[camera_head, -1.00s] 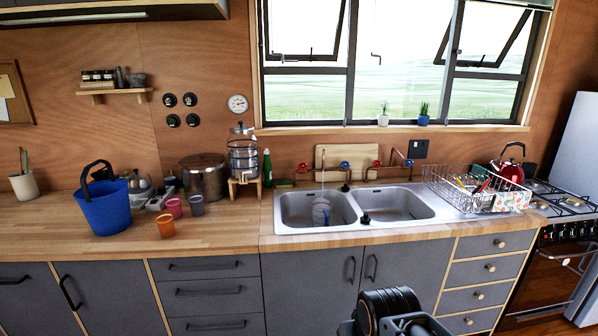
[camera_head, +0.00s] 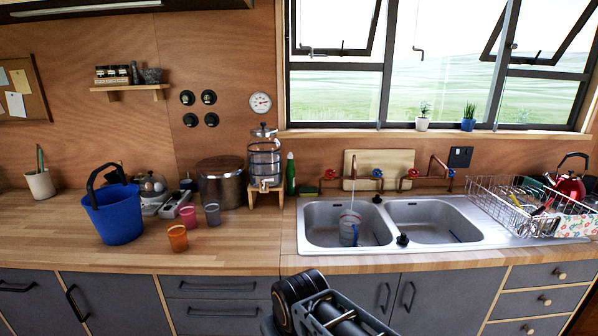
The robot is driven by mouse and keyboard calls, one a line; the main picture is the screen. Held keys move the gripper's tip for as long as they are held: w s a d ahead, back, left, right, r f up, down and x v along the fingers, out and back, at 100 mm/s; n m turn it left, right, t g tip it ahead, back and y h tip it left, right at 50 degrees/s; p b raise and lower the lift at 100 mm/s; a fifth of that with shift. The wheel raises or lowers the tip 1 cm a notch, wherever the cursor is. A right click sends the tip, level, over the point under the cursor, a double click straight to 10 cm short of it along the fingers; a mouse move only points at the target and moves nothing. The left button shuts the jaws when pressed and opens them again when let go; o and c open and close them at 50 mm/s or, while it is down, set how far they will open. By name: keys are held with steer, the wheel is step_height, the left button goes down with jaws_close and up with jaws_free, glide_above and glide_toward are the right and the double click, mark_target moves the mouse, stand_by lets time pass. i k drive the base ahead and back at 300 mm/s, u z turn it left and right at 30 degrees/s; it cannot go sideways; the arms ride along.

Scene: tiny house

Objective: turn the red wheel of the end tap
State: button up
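Two copper taps stand behind the double sink. The left tap (camera_head: 353,170) has a red wheel (camera_head: 330,174) on its left and a blue wheel (camera_head: 377,173) on its right. The right tap (camera_head: 433,165) has a red wheel (camera_head: 412,173) and a blue wheel (camera_head: 452,173). A clear cup (camera_head: 349,230) is in the left basin, below the left spout. A thin pale streak, perhaps water, runs down to it. Part of my arm shows at the bottom centre, in front of the cabinets and well short of the taps. My gripper's fingers do not show.
The steel sink (camera_head: 470,245) is set in a wooden counter (camera_head: 240,250). A dish rack (camera_head: 520,205) stands to its right. A water dispenser (camera_head: 264,165), green bottle (camera_head: 291,175), blue bucket (camera_head: 113,213) and several cups stand to its left. A board (camera_head: 385,158) leans behind the left tap.

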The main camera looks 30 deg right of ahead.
mark_target(329, 170)
steer(key=z, duration=0.25)
steer(key=i, duration=1.05)
steer(key=z, duration=0.6)
